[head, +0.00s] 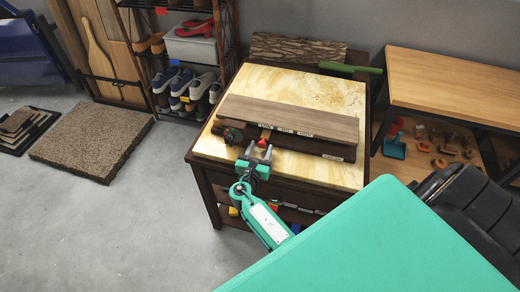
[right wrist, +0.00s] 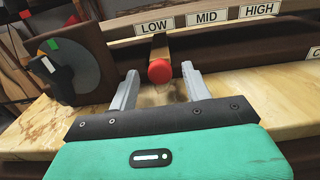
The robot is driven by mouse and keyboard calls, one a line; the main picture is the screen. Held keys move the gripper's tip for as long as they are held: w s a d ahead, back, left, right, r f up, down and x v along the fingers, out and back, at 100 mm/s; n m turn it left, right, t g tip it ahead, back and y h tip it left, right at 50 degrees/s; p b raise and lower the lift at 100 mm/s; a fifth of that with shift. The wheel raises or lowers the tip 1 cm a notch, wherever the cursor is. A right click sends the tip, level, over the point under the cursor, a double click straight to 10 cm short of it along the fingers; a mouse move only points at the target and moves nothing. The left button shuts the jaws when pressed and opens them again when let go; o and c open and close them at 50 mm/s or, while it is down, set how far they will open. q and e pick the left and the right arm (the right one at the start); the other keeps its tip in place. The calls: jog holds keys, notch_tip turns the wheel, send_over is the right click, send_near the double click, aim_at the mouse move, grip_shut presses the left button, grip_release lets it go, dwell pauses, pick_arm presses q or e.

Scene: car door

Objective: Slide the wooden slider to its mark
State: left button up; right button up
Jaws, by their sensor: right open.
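The wooden slider (right wrist: 159,46) with a red round end (right wrist: 159,71) sticks out from the front of the dark wood panel. In the right wrist view it stands below the LOW label (right wrist: 154,27), near that label's right end. The MID label (right wrist: 206,17) and HIGH label (right wrist: 260,9) lie to its right. The slider also shows small in the head view (head: 265,136). My right gripper (right wrist: 160,84) is open, with one finger on each side of the red end. I see a gap on both sides. My left gripper is not in view.
A round dial (right wrist: 68,66) with a pointer and green and red marks is left of the slider. The panel stands on a marble-topped cabinet (head: 310,90). A green-handled tool (head: 350,67) lies at the back. A wooden table (head: 455,85) is at the right.

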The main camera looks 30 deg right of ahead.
aim_at(300, 164)
grip_shut()
jog(key=shift+s+d, duration=0.1)
jog(key=shift+s, duration=0.05)
jog(key=s+d+p, duration=0.1)
jog(key=s+d, duration=0.2)
jog(key=s+d+p, duration=0.1)
jog(key=s+d, duration=0.2)
jog(key=s, duration=0.1)
jog(key=s+d+p, duration=0.1)
jog(key=s+d, duration=0.2)
jog(key=shift+s+d+p, duration=0.1)
jog(key=shift+s+p, duration=0.2)
jog(key=shift+s, duration=0.05)
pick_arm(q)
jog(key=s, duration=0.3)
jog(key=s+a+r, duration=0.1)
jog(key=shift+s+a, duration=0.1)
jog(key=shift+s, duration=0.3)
pick_arm(e)
grip_release()
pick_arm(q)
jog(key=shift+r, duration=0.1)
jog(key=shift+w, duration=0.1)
